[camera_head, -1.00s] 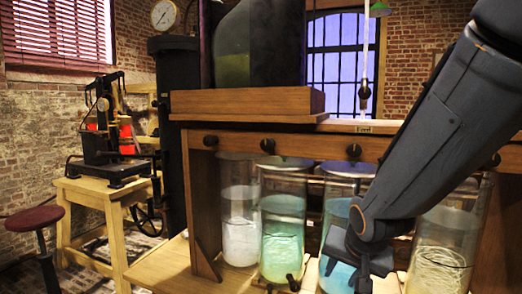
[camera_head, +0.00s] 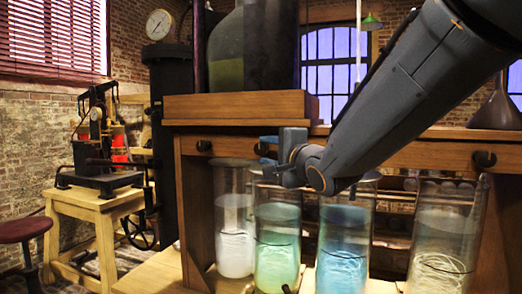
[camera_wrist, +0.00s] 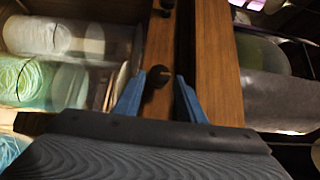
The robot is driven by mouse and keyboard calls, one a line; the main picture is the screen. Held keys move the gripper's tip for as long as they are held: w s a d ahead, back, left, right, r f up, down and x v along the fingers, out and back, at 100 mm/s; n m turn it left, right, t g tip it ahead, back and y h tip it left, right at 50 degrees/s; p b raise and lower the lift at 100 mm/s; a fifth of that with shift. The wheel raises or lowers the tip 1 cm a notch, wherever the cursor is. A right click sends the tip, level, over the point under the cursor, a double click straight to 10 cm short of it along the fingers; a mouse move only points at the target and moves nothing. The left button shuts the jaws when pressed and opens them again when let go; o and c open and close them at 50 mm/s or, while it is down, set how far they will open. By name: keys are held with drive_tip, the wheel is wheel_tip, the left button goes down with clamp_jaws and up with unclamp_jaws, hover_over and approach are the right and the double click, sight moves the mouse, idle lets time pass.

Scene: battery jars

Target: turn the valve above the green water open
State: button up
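The green water (camera_head: 277,250) stands in a tall glass jar, second from the left in the head view; its jar also shows at the left of the wrist view (camera_wrist: 22,82). The valve above it is a dark round knob (camera_wrist: 158,76) on the wooden beam (camera_wrist: 218,70). In the wrist view my gripper's (camera_wrist: 158,92) fingers are open, one on each side of the knob, with small gaps visible. Whether the knob lies fully between the fingertips cannot be told.
A white-water jar (camera_head: 235,235) stands left of the green one, a blue-water jar (camera_head: 342,250) right of it, and a pale jar (camera_head: 440,240) farther right. Other knobs sit on the beam at left (camera_head: 204,146) and right (camera_head: 484,158). A large dark vessel (camera_head: 254,50) stands above.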

sight(263, 149)
drive_tip(key=shift+x, duration=2.35)
drive_tip(key=c, duration=0.7)
drive_tip(key=shift+p, duration=0.35)
drive_tip(key=shift+c, duration=0.2)
